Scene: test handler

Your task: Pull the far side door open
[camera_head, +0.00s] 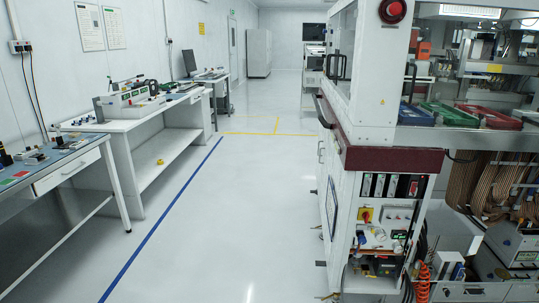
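The white test handler (374,95) stands on the right, with a dark red band (392,159) around its middle and a red round button (392,10) near its top. Black handles show on its upper part, one on the aisle-facing side (336,67) and one at the near opening (410,79). The aisle-facing side is seen at a steep angle, so I cannot tell clearly which panel is the far side door or whether it is open. Neither of my grippers is in view.
Several trays, including a green one (450,114), sit in the handler's open front. White benches (145,124) and a blue-topped table (85,150) line the left wall. The aisle floor (235,190) is clear, with a blue line (165,213). A white cabinet (258,53) stands at the back.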

